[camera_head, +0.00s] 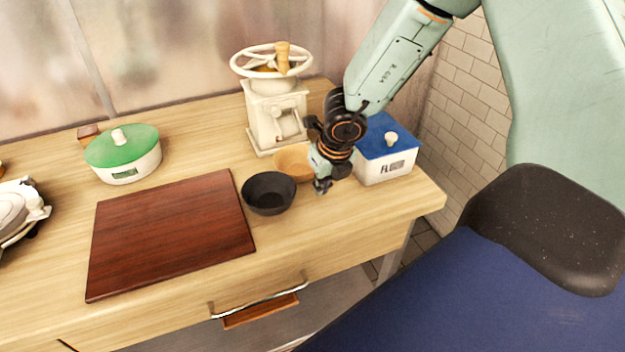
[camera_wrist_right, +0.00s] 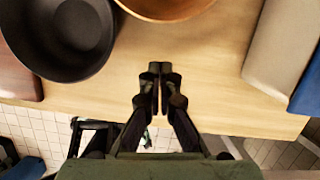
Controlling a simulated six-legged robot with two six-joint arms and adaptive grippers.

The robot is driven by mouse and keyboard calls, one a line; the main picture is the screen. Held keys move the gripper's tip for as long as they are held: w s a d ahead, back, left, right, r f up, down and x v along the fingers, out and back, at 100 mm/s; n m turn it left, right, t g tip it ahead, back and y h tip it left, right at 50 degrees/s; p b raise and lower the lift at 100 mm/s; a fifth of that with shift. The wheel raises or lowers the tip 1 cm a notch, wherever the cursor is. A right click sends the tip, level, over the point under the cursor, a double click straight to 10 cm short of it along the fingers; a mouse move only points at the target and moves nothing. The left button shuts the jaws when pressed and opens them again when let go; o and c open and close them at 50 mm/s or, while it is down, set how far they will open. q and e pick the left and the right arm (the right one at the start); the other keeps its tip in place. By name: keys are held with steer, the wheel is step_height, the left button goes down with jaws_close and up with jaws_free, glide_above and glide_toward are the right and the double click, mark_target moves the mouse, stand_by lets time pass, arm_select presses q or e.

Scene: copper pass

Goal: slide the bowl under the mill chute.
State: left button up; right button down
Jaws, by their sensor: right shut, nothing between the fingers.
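The cream mill (camera_head: 277,115) with a hand wheel on top stands at the back of the wooden counter, its chute facing the front. A tan bowl (camera_head: 291,160) sits just in front of the mill, partly hidden by my right gripper. A black bowl (camera_head: 268,193) sits in front and to the left of it. Both bowls show at the top of the right wrist view, the black one (camera_wrist_right: 65,38) at left and the tan one (camera_wrist_right: 165,8) cut off. My right gripper (camera_head: 322,187) is shut and empty, right of the black bowl and apart from both bowls. My left gripper is not in view.
A dark red board (camera_head: 170,235) lies left of the black bowl. A green-lidded tub (camera_head: 123,153) stands behind it. A blue-lidded flour box (camera_head: 385,155) stands close to the right of my right gripper. The counter's front edge has a drawer handle (camera_head: 260,301).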

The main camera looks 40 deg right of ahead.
steer(key=w+p, duration=0.2)
steer(key=shift+w+d+f+p, duration=0.1)
steer(key=shift+w+p, duration=0.05)
steer(key=shift+p, duration=0.15)
steer(key=shift+w+f+p, duration=0.15)
steer(key=shift+w+p, duration=0.25)
steer(key=shift+w, duration=0.5)
steer(key=shift+w, duration=0.1)
